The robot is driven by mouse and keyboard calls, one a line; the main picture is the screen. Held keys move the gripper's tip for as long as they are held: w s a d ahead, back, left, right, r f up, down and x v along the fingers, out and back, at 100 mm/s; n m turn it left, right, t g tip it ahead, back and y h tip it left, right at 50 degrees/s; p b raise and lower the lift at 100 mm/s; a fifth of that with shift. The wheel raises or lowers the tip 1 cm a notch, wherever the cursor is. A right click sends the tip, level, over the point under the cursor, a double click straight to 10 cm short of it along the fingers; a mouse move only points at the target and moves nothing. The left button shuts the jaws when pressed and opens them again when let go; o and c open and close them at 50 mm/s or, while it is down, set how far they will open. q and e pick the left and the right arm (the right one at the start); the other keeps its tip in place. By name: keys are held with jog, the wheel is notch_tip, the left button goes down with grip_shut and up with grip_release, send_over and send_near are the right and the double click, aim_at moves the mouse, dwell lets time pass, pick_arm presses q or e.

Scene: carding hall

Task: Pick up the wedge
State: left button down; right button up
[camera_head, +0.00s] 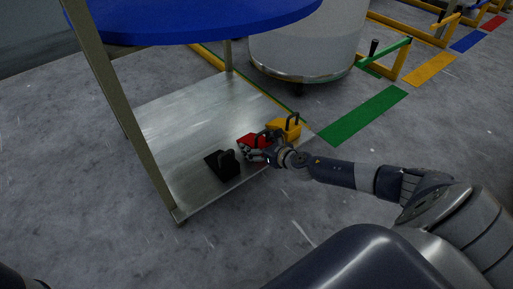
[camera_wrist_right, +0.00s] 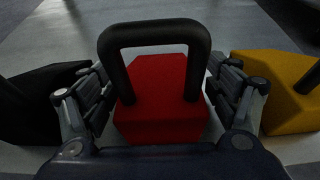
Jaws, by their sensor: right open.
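A red wedge (camera_head: 246,141) with a black loop handle sits on the metal lower shelf (camera_head: 185,112), between a black wedge (camera_head: 222,165) and a yellow wedge (camera_head: 287,125). My right gripper (camera_head: 257,153) is at the red wedge. In the right wrist view, the red wedge (camera_wrist_right: 160,120) and its upright handle stand between the two open fingers (camera_wrist_right: 158,85), one finger on either side. The black wedge (camera_wrist_right: 35,105) is just outside the left finger and the yellow wedge (camera_wrist_right: 280,90) just outside the right one. My left gripper is not in view.
A blue round top (camera_head: 200,22) stands above the shelf on metal legs (camera_head: 120,110). A pale round drum (camera_head: 310,40) is behind, near yellow rails (camera_head: 400,45). A green floor mark (camera_head: 365,115) lies to the right. The left part of the shelf is clear.

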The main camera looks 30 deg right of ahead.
jog(key=c, duration=1.4)
jog(key=shift+w, duration=0.1)
jog(key=shift+r, duration=0.15)
